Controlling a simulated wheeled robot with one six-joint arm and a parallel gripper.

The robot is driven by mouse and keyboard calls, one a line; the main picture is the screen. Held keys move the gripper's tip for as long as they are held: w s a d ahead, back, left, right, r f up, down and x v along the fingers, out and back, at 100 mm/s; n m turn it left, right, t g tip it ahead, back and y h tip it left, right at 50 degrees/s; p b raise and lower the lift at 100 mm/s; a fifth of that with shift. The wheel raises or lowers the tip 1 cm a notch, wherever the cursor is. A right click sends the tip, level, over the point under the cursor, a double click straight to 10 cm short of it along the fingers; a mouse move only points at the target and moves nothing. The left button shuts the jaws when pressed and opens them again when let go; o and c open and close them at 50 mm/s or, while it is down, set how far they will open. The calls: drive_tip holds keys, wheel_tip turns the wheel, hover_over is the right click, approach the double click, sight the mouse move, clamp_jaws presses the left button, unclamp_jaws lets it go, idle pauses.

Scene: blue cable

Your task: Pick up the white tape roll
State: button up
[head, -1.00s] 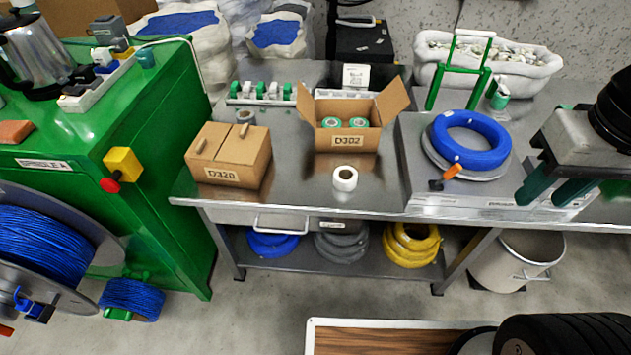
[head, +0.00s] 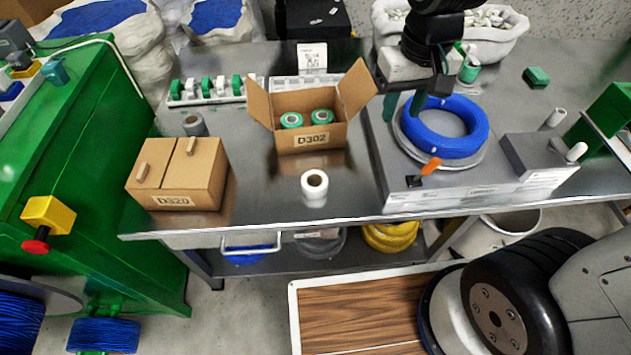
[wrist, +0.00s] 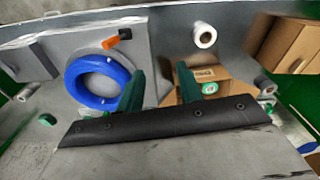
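The white tape roll (head: 314,187) stands upright near the front edge of the steel bench, in front of the open cardboard box labelled D302 (head: 312,139). In the wrist view the tape roll (wrist: 204,36) is near the top, beyond and right of the fingertips, with nothing touching it. My gripper (head: 403,106) is above the bench, to the right of the open box and by the back left of the blue cable coil (head: 446,152). Its two teal fingers stand apart with nothing between them, and the wrist view shows my gripper (wrist: 159,66) open and empty.
A closed box labelled D320 (head: 176,177) stands left of the tape roll. The blue coil rests on a grey plate (head: 400,190) to the right. A grey roll (head: 194,126) stands behind the closed box. Bench around the tape roll is clear.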

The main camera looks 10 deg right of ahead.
drive_tip(key=w+a+f, duration=0.4)
drive_tip(key=a+f, duration=0.1)
drive_tip(key=f, duration=0.2)
drive_tip(key=n, duration=0.2)
hover_over(324, 177)
drive_tip(key=shift+g, duration=0.4)
drive_tip(key=f, duration=1.3)
drive_tip(key=shift+w+f, duration=0.2)
drive_tip(key=shift+f, duration=0.05)
drive_tip(key=f, duration=0.7)
drive_tip(key=shift+s+f, duration=0.2)
drive_tip(key=shift+f, duration=0.15)
clamp_jaws()
